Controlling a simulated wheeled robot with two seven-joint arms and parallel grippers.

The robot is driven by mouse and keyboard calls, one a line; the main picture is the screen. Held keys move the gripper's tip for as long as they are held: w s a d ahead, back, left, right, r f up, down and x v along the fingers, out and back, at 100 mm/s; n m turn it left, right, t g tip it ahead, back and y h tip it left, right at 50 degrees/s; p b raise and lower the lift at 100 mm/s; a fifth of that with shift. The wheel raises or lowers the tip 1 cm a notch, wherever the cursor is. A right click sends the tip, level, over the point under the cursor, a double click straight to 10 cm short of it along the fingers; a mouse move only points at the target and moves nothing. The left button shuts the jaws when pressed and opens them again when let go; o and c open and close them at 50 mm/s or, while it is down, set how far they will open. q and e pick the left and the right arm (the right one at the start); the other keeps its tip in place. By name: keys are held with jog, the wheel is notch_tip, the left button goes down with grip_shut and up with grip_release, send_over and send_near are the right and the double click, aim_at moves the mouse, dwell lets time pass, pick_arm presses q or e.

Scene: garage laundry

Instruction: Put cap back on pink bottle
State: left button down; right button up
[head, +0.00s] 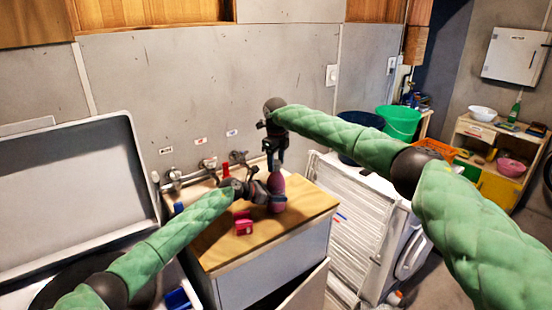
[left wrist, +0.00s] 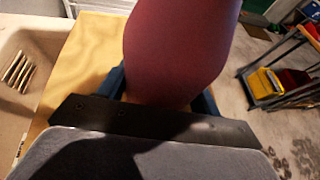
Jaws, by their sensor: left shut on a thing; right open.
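A pink bottle (head: 276,185) stands over the wooden countertop (head: 305,211), partly hidden by my grippers. My left gripper (head: 268,193) is shut on the bottle from the left. In the left wrist view the bottle (left wrist: 180,45) fills the space between the fingers and looks dark pink. My right gripper (head: 275,160) is open and points down just above the bottle's top. I cannot make out the cap, and the bottle's top is hidden in the left wrist view.
A small red-pink object (head: 243,225) lies on the countertop in front of the bottle. Taps (head: 208,164) line the wall behind a sink at the left. A white washing machine (head: 410,250) stands to the right, with a green bucket (head: 400,122) beyond it.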

jog(key=c, duration=1)
jog(key=o, duration=1.2)
jog(key=shift+c, duration=0.2)
jog(key=shift+r, duration=0.1)
notch_tip(320, 180, up, 12)
pick_arm(q)
jog(key=shift+c, duration=1.2)
grip_release()
pick_arm(e)
jog(key=shift+w, duration=0.1)
